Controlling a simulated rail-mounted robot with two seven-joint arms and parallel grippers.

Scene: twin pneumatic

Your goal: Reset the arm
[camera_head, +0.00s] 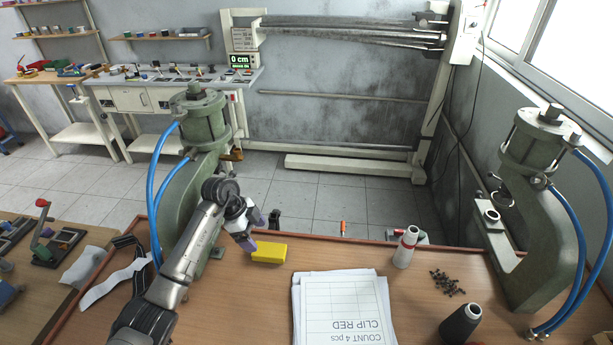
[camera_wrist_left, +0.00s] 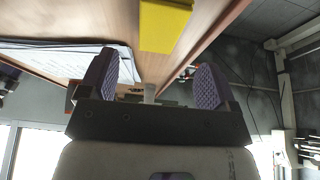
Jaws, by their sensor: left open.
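My left arm (camera_head: 190,250) reaches in from the lower left over the wooden table. My left gripper (camera_head: 248,232) is beside the left green pneumatic press (camera_head: 178,190), just left of and above a yellow block (camera_head: 268,252). In the left wrist view the two purple ridged fingers of the gripper (camera_wrist_left: 153,80) stand wide apart with nothing between them. The yellow block (camera_wrist_left: 165,25) shows beyond them, apart from the fingers. My right arm and gripper are not in view.
A second green press (camera_head: 535,190) stands at the right. Blue hoses run beside both presses.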

